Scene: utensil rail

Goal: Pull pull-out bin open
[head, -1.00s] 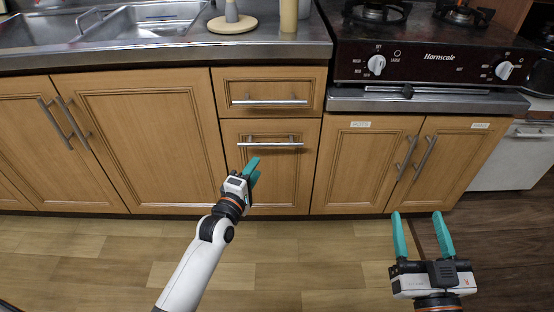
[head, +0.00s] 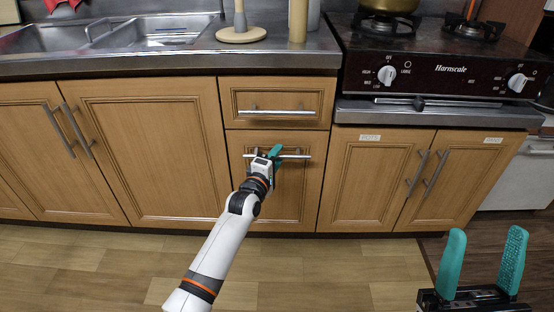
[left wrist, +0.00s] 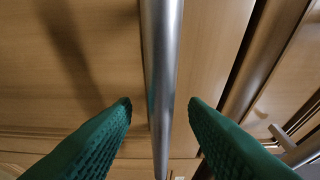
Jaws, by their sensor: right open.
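The pull-out bin's wooden front (head: 298,192) is the lower panel below a narrow drawer in the head view. It looks flush with the fronts beside it. Its horizontal metal bar handle (head: 299,156) runs near the panel's top. My left gripper (head: 275,153) is at this handle, covering part of it. In the left wrist view the handle bar (left wrist: 162,60) passes between the two teal fingers, which are open with small gaps visible beside the bar. My right gripper (head: 486,233) is open and empty, low at the right, away from the cabinets.
The narrow drawer (head: 278,103) with its own bar handle is just above. Double-door cabinets stand left (head: 158,150) and right (head: 385,180). A steel sink counter (head: 190,62) and a stove (head: 450,72) are above. The wooden floor (head: 330,280) in front is clear.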

